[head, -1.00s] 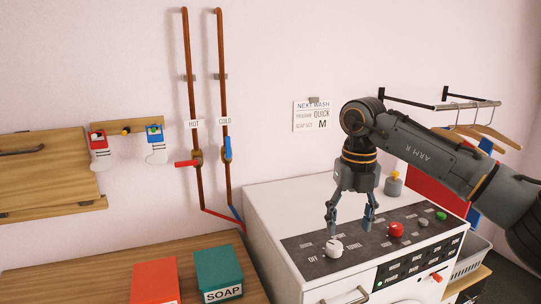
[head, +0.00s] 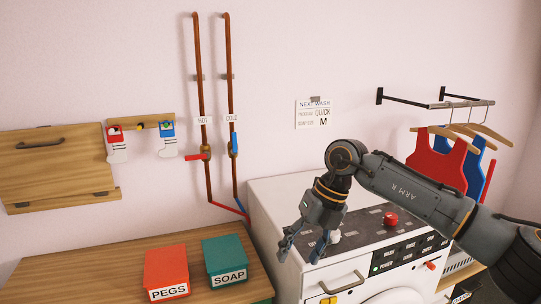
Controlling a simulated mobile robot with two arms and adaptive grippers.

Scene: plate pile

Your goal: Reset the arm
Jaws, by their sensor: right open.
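My right arm comes in from the right, over the white washing machine (head: 262,197). My right gripper (head: 298,248) is open and empty. It hangs tilted down and to the left, in front of the left end of the dark control panel (head: 365,222). A white knob (head: 335,237) shows just right of the fingers, and a red knob (head: 390,219) stands farther right. The arm and gripper hide part of the panel. My left gripper is not in view.
A red PEGS box (head: 166,270) and a green SOAP box (head: 226,260) stand on the wooden counter (head: 90,265) at left. Hot and cold pipes (head: 203,110) run down the wall. Red and blue vests (head: 436,160) hang on a rail at right.

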